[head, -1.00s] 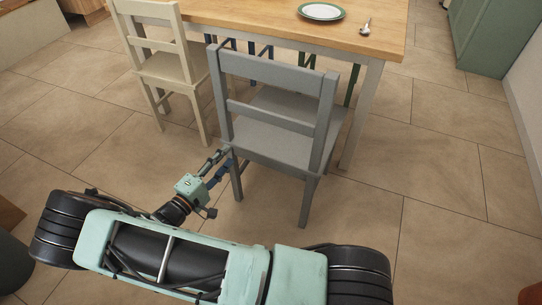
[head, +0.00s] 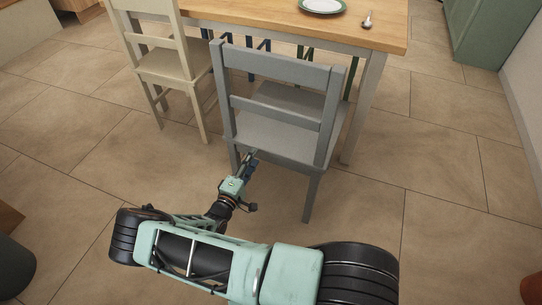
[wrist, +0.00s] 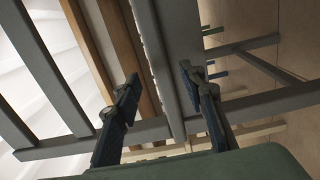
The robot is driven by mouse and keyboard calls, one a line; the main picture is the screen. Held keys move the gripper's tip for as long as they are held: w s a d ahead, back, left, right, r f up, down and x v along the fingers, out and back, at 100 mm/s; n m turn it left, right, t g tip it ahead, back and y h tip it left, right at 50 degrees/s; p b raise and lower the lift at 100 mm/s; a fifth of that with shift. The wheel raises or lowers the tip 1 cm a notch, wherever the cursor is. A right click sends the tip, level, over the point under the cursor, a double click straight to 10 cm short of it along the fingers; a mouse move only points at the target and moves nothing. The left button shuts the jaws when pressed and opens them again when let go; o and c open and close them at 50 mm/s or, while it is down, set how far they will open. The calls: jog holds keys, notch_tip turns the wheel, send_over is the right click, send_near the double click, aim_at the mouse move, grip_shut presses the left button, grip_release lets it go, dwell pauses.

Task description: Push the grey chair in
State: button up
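The grey chair (head: 278,72) stands upright at the near side of the wooden table (head: 385,34), its back towards me. Its seat (head: 290,135) is partly in front of the table edge. My gripper (head: 250,158) is low behind the chair, near the rear of the seat and left of the right rear leg. In the wrist view my gripper (wrist: 160,76) is open, its two dark fingers apart. Grey chair bars (wrist: 160,60) show beyond and between the fingers, with no clear grip on them. Whether a fingertip touches the chair I cannot tell.
A cream chair (head: 170,62) stands to the left of the grey one. A plate (head: 323,6) and a spoon (head: 368,20) lie on the table. A green cabinet (head: 478,32) is at the far right.

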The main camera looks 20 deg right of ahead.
aim_at(260, 148)
jog(key=x, duration=0.6)
jog(key=shift+w+d+b, duration=0.1)
jog(key=shift+b, duration=0.2)
grip_shut()
